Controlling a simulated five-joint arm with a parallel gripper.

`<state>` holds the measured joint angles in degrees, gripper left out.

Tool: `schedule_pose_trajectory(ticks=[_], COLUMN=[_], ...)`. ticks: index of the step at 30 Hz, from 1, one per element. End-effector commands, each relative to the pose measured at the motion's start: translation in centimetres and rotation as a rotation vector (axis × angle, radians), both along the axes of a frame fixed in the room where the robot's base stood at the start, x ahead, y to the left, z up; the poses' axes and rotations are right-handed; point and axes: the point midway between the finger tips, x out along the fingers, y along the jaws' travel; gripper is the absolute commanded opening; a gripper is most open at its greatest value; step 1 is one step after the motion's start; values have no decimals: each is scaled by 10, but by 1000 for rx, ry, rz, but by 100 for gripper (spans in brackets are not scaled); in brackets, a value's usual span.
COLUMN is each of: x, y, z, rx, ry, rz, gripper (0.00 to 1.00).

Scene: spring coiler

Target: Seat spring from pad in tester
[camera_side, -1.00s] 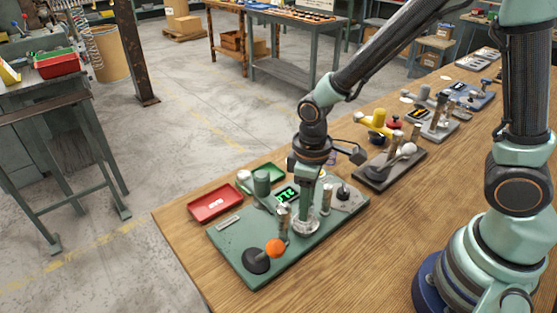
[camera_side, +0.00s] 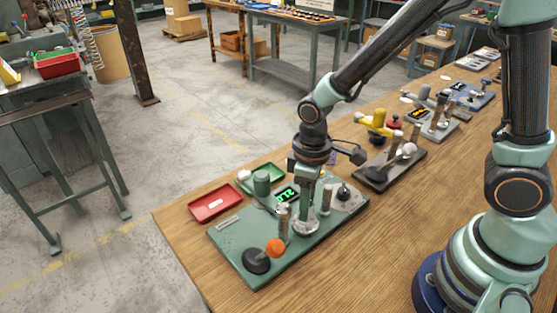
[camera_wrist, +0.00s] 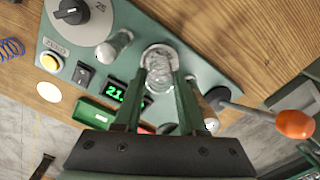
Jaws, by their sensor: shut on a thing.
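The tester is a green base plate (camera_side: 232,250) on the wooden bench, with posts, an orange-knobbed lever (camera_side: 275,248) and a lit green display (camera_side: 287,195). My gripper (camera_side: 305,215) points down over its round clear-and-metal seat (camera_side: 305,228). In the wrist view my gripper (camera_wrist: 160,90) is shut on a silvery coil spring (camera_wrist: 158,74), upright between the fingertips at the seat. Whether its lower end touches the seat bottom is hidden. A pale round pad (camera_wrist: 47,91) lies on the bench beside the plate in the wrist view. A blue spring (camera_wrist: 11,48) lies farther left.
A red tray (camera_side: 215,203) and a green tray (camera_side: 262,174) stand at the back of the plate. Metal posts (camera_side: 326,198) rise close to my fingers. A dark fixture (camera_side: 385,172) stands to the right. The bench front is clear.

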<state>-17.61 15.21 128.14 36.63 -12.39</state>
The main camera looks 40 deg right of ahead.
Motion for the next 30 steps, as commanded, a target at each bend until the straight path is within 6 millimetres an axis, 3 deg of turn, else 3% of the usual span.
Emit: schedule_pose_trajectory(ticks=[30], x=[0], y=[0], z=[-10], rx=[0], ry=[1], rz=[0], gripper=[9])
